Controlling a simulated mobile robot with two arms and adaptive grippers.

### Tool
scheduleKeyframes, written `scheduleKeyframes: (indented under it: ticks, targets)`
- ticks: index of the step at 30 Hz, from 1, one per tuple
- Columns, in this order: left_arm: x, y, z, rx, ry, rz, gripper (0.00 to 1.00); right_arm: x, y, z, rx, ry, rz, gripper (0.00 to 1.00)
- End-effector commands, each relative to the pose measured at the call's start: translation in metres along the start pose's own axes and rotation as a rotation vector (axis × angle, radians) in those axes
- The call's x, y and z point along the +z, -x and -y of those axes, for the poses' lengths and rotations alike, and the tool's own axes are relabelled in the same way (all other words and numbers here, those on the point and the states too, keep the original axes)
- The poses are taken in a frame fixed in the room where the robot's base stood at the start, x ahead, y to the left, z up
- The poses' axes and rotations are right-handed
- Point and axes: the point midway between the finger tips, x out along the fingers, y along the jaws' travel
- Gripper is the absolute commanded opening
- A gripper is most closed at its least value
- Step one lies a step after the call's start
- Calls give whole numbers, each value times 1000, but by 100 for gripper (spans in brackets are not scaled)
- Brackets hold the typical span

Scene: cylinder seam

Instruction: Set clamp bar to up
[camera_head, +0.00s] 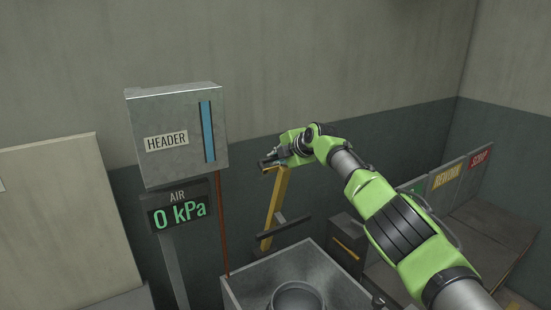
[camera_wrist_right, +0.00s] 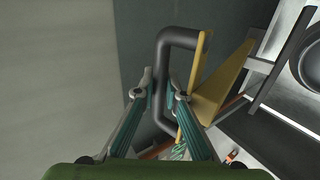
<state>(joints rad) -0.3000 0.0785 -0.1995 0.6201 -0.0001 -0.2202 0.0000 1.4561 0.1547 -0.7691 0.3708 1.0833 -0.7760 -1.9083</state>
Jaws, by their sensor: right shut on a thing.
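The clamp bar (camera_head: 275,205) is a yellow bar that stands steeply, leaning slightly right at its top, behind the grey bin in the head view. It also shows in the right wrist view (camera_wrist_right: 218,88), with a dark D-shaped handle (camera_wrist_right: 183,37) at its end. My right gripper (camera_head: 268,163) is at the bar's top. In the right wrist view my right gripper (camera_wrist_right: 159,92) has its fingers on both sides of the handle, shut on it. The fingers hide most of the handle in the head view. My left gripper is not in view.
A grey HEADER box (camera_head: 180,135) and an AIR display (camera_head: 178,215) reading 0 kPa stand at left. A grey bin (camera_head: 250,285) with a round pot (camera_head: 297,298) is below the bar. Labelled bins, including SCRAP (camera_head: 479,159), stand at right.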

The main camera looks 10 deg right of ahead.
Motion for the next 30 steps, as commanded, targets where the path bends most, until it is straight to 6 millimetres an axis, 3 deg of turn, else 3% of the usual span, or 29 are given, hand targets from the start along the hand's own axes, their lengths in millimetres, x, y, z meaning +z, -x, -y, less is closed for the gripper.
scheduleKeyframes:
  ticks: [1,8,9,11,23,30]
  targets:
    - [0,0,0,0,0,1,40,-5,2,-11,28,-2,-6,0]
    - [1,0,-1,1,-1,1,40,-6,2,-11,29,-3,-8,0]
    - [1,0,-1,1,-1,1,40,-6,2,-11,29,-3,-8,19]
    - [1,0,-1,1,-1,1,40,-6,1,-11,28,-3,-8,29]
    - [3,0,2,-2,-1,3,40,-5,0,-5,20,-3,-7,29]
    - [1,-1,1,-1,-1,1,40,-4,11,-6,22,-2,-9,29]
